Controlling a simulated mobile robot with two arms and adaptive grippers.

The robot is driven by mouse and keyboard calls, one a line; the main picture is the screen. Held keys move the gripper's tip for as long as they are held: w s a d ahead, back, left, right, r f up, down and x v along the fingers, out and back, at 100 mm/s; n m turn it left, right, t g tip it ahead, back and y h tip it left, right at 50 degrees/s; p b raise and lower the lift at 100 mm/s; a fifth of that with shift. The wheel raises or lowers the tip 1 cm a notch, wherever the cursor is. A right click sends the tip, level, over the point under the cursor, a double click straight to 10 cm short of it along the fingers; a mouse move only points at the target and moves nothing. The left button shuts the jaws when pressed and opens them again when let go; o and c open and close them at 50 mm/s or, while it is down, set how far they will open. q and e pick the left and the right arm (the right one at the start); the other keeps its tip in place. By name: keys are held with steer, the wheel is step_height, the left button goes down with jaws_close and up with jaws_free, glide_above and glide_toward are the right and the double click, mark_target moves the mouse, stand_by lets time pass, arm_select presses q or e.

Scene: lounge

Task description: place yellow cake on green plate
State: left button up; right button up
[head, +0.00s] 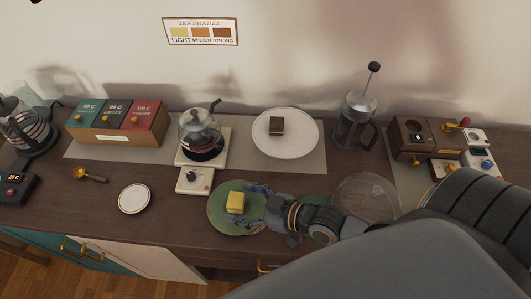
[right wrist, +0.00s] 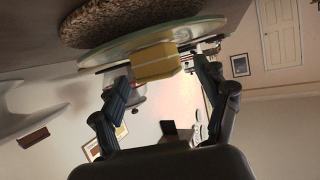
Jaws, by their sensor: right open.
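The yellow cake (head: 235,202) is a small block that appears to rest on the green plate (head: 219,222), near its middle. My right gripper (head: 258,204) reaches in from the right, low over the plate's right side, with its open fingers pointing at the cake. In the right wrist view the yellow cake (right wrist: 154,62) shows between the tips of my right gripper (right wrist: 160,73), against the green plate's rim (right wrist: 112,47). The fingers stand apart, and I see no firm grip on the cake. My left gripper is not in view.
A white plate (head: 299,143) with a brown cake (head: 277,126) stands behind. A glass teapot (head: 201,135), French press (head: 356,120) and clear glass dome (head: 366,196) are nearby.

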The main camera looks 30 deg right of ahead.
steer(key=v, duration=0.9)
steer(key=shift+s+d+b, duration=0.1)
steer(key=shift+s+b, duration=0.05)
steer(key=shift+b, duration=0.25)
